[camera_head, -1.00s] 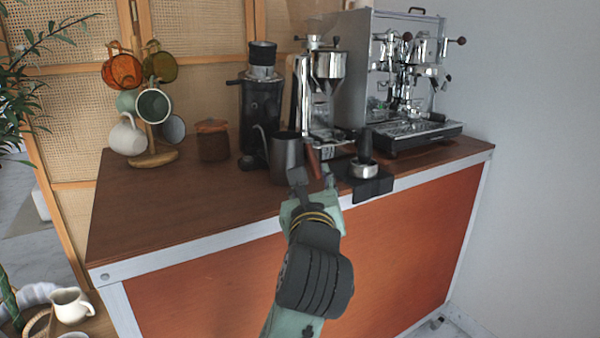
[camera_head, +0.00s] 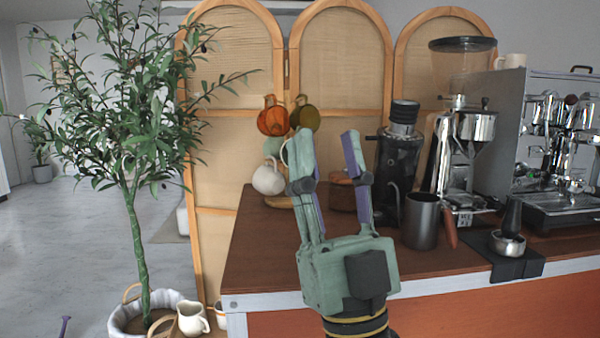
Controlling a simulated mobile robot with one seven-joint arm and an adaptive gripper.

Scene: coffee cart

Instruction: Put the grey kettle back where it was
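The grey kettle (camera_head: 420,222) stands upright on the brown cart top (camera_head: 275,250). My gripper (camera_head: 326,165) is raised to the left of the kettle, fingers up and spread wide apart. Nothing is between the fingers, and the gripper is clear of the kettle. It hides part of the mug tree and the wooden-lidded jar.
A mug tree with an orange mug (camera_head: 272,118) and a white mug (camera_head: 268,178) stands behind my gripper. A jar (camera_head: 342,192) is beside it. A tamper (camera_head: 510,238) on a black mat (camera_head: 530,266) is right of the kettle. A potted tree (camera_head: 135,170) stands left.

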